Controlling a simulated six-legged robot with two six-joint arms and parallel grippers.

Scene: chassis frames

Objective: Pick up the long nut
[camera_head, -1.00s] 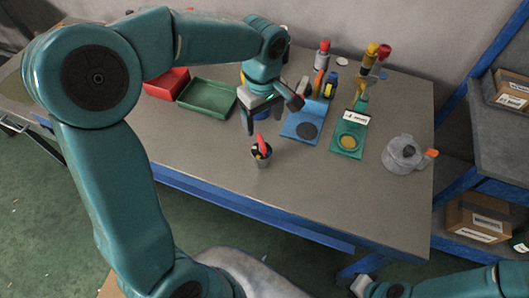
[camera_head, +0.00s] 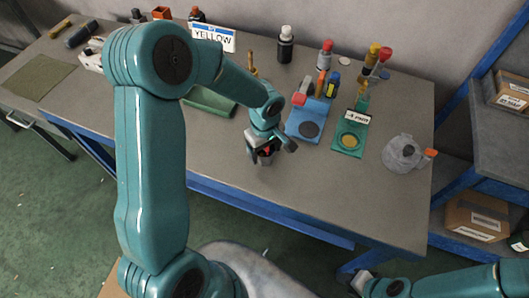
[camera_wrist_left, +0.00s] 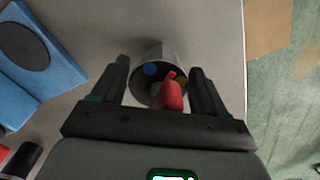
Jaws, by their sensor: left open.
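A small grey metal cup (camera_wrist_left: 166,51) stands on the table in the left wrist view. It holds a red pointed item (camera_wrist_left: 171,93) and a blue piece (camera_wrist_left: 150,69). No piece is plainly recognisable as the long nut. My left gripper (camera_wrist_left: 158,68) is open, its fingers on either side of the cup and apart from each other. In the head view my left gripper (camera_head: 263,154) hides most of the cup. My right gripper (camera_head: 362,284) is low at the bottom right; its jaws are too small to read.
A blue stand (camera_head: 304,121) and a green stand (camera_head: 349,137) are to the right of my left gripper. A grey round container (camera_head: 403,153) sits further right. The table's front is clear.

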